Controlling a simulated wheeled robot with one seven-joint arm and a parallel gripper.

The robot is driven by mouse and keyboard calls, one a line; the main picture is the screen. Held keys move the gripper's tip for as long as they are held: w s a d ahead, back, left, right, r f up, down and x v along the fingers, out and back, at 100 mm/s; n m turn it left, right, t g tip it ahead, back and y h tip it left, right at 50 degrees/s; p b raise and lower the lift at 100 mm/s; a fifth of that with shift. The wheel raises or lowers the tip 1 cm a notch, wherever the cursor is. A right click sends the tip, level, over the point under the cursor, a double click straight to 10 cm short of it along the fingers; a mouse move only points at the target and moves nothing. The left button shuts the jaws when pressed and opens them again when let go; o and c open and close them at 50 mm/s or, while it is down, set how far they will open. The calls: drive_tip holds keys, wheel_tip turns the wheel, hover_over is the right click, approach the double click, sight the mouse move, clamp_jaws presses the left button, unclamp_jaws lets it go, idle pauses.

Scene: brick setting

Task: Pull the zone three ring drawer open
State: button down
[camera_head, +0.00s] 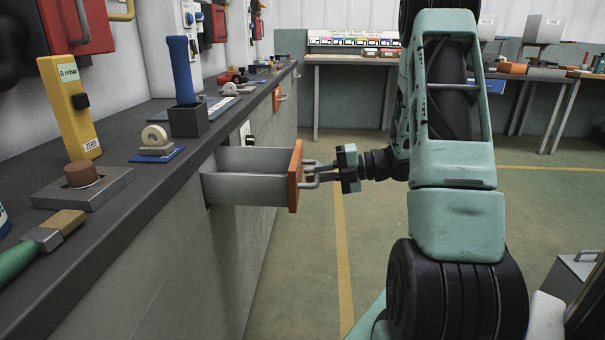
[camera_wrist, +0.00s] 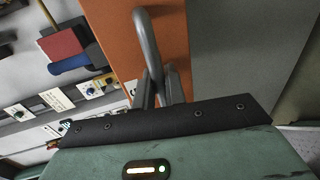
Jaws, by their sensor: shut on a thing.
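The drawer (camera_head: 245,190) has grey metal sides and an orange front (camera_head: 295,176). It stands well out from the cabinet under the counter in the head view. A grey bar handle (camera_head: 312,166) is on its orange front. My gripper (camera_head: 318,174) is shut on the handle, reaching in from the right. In the wrist view the grey handle (camera_wrist: 147,40) rises between my fingers (camera_wrist: 162,88) against the orange front (camera_wrist: 115,45). The drawer's inside is mostly hidden by its near side wall. I cannot read a zone label on it.
The dark counter (camera_head: 150,185) holds a yellow gauge (camera_head: 68,105), a blue-handled tool (camera_head: 180,70), a tape roll (camera_head: 155,138) and a green-handled brush (camera_head: 20,258). Another orange drawer front (camera_head: 279,97) sits further back. Workbenches (camera_head: 350,60) line the far wall. Floor right of the drawer is open.

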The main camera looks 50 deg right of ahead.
idle(0.3)
drive_tip(key=c, duration=1.5)
unclamp_jaws()
drive_tip(key=shift+c, duration=0.2)
drive_tip(key=shift+s+d, duration=0.15)
drive_tip(key=p+v, duration=0.2)
drive_tip(key=v, duration=1.5)
drive_tip(key=shift+s, duration=0.15)
